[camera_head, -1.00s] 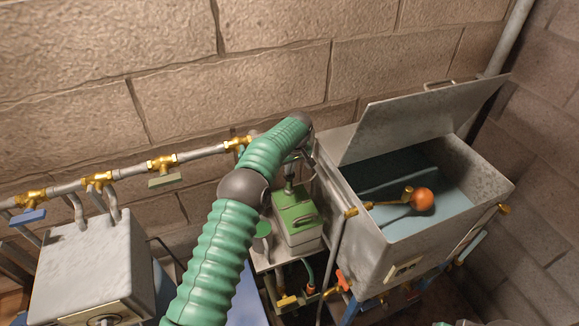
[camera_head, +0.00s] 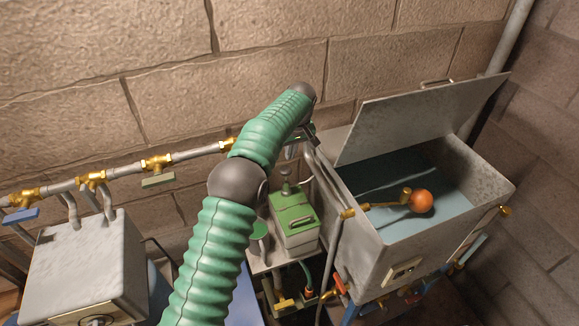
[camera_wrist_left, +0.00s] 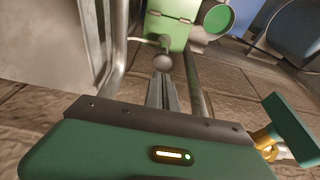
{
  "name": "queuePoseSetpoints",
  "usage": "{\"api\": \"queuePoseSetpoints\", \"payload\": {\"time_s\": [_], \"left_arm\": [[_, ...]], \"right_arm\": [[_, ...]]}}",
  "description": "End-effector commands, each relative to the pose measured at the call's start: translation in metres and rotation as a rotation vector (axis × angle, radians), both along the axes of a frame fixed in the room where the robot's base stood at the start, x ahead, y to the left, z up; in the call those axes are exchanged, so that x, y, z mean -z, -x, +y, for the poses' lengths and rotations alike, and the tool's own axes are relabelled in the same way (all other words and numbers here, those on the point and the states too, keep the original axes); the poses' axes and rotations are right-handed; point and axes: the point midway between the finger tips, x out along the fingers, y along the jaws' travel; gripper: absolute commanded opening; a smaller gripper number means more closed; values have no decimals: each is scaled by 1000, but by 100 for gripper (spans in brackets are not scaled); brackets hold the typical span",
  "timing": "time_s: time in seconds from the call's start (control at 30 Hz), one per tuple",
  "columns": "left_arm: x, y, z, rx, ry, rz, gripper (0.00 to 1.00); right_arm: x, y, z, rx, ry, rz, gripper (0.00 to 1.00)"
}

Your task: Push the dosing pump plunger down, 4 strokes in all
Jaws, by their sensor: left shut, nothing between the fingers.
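The dosing pump is a green-topped box (camera_head: 294,212) on a small stand left of the grey tank in the head view. Its plunger has a small round knob (camera_head: 286,188) at the back left of the box top. In the left wrist view, the green pump top (camera_wrist_left: 168,28) is at the upper middle, with the grey knob (camera_wrist_left: 163,62) just beyond my fingertips. My left gripper (camera_head: 290,158) is shut and empty, pointing down above the knob and seemingly apart from it. Its shut fingers also show in the wrist view (camera_wrist_left: 161,82). My right gripper is in neither view.
The open grey tank (camera_head: 360,232) with an orange float ball (camera_head: 421,201) stands close on the right. A pipe with brass valves (camera_head: 157,163) runs along the brick wall. A grey metal box (camera_head: 82,265) stands at left. A green round lid (camera_head: 259,230) is beside the pump.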

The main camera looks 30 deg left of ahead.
Motion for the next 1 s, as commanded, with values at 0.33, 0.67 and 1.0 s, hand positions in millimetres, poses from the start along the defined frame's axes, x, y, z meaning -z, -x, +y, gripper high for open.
{"api": "queuePoseSetpoints", "payload": {"time_s": [0.33,0.67,1.0], "left_arm": [[-32,5,-6,-1,0,0,0],[-33,5,-8,-1,-1,-2,0],[-59,3,-5,-4,0,0,0]], "right_arm": [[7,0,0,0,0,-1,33],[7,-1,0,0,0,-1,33],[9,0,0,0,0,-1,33]]}}
